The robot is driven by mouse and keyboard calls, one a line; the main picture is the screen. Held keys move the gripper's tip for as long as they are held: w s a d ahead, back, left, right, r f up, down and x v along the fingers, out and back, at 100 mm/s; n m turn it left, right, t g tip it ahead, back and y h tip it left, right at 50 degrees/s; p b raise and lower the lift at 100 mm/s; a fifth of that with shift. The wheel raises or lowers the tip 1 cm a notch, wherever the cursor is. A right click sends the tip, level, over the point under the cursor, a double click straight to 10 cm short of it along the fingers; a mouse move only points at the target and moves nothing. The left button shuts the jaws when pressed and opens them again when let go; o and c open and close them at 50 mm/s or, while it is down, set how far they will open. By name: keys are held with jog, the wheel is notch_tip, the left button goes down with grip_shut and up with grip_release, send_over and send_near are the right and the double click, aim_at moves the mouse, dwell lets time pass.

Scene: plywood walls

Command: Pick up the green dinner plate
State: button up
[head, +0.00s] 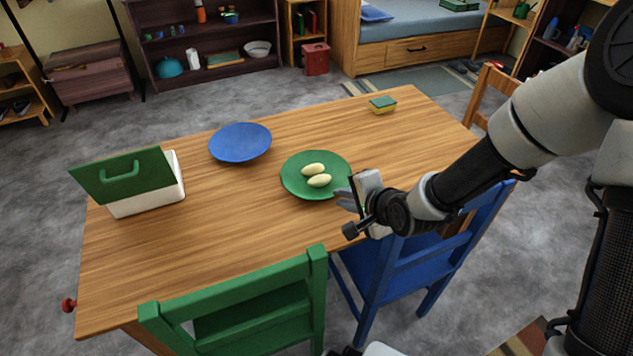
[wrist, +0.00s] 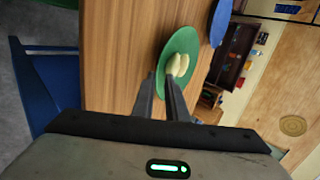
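The green dinner plate (head: 298,186) lies on the wooden table, right of its middle, with two pale egg-like items (head: 316,175) on it. It also shows in the wrist view (wrist: 176,48), ahead of my fingers. My gripper (head: 346,196) is at the plate's near right edge, above the table. In the wrist view my two fingers (wrist: 162,98) point toward the plate, with a narrow gap between them at the tips. I cannot tell whether a finger touches the rim. The plate's near edge is partly hidden by the fingers.
A blue plate (head: 240,143) lies left of the green one. A white box with a green lid (head: 147,195) stands at the table's left. A sponge (head: 382,104) lies at the back right. A green chair (head: 250,305) and a blue chair (head: 400,262) stand at the near side.

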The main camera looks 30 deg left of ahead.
aim_at(329, 196)
jog(key=b+x, duration=0.1)
jog(key=x, duration=0.5)
jog(key=shift+a+f+b, duration=0.2)
jog(key=shift+f+b, duration=0.05)
jog(key=shift+b, duration=0.1)
grip_shut()
